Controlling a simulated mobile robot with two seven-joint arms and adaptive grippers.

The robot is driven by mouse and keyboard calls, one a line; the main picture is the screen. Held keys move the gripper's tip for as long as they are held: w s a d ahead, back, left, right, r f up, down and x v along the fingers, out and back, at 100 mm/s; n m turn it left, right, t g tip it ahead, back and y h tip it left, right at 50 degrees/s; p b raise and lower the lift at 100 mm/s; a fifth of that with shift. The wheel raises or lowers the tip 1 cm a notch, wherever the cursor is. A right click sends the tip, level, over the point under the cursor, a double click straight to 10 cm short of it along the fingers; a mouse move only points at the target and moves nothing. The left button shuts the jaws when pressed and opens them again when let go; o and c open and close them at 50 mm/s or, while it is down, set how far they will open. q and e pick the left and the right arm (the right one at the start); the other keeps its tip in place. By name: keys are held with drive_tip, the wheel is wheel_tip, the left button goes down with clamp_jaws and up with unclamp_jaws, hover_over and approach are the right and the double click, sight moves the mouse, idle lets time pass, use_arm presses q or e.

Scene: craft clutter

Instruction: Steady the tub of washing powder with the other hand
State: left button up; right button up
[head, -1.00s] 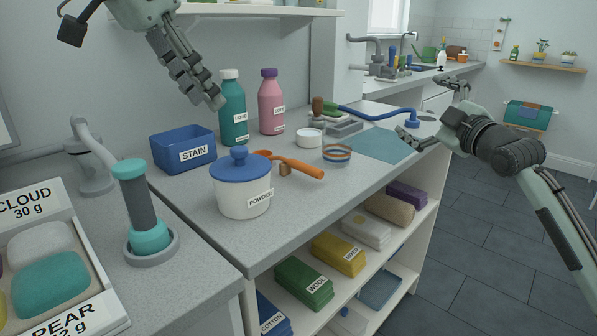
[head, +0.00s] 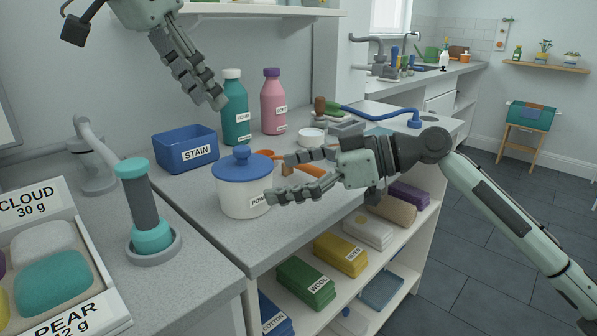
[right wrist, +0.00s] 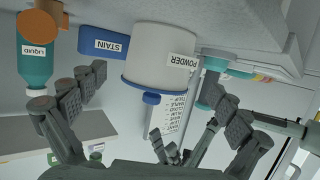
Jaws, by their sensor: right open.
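The tub of washing powder (head: 233,198) is white with a blue knobbed lid and a POWDER label. It stands upright on the grey counter, and shows upside down in the right wrist view (right wrist: 158,58). My right gripper (head: 277,178) is open just right of the tub, one finger overlapping its label in the head view. In the right wrist view the tub lies between the spread fingers; contact cannot be told. My left gripper (head: 209,101) hangs above and behind the tub, empty. Its fingers appear apart in the right wrist view (right wrist: 184,132).
A blue STAIN box (head: 184,152), a teal bottle (head: 236,120) and a pink bottle (head: 272,105) stand behind the tub. An orange-handled scoop (head: 308,170) lies partly behind my right gripper. A teal-and-grey handled tool (head: 145,205) stands at the front left.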

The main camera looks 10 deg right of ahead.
drive_tip(key=shift+x, duration=2.35)
drive_tip(key=c, duration=1.2)
drive_tip(key=shift+c, duration=0.3)
drive_tip(key=o, duration=0.7)
drive_tip(key=c, duration=0.7)
drive_tip(key=shift+o, duration=0.2)
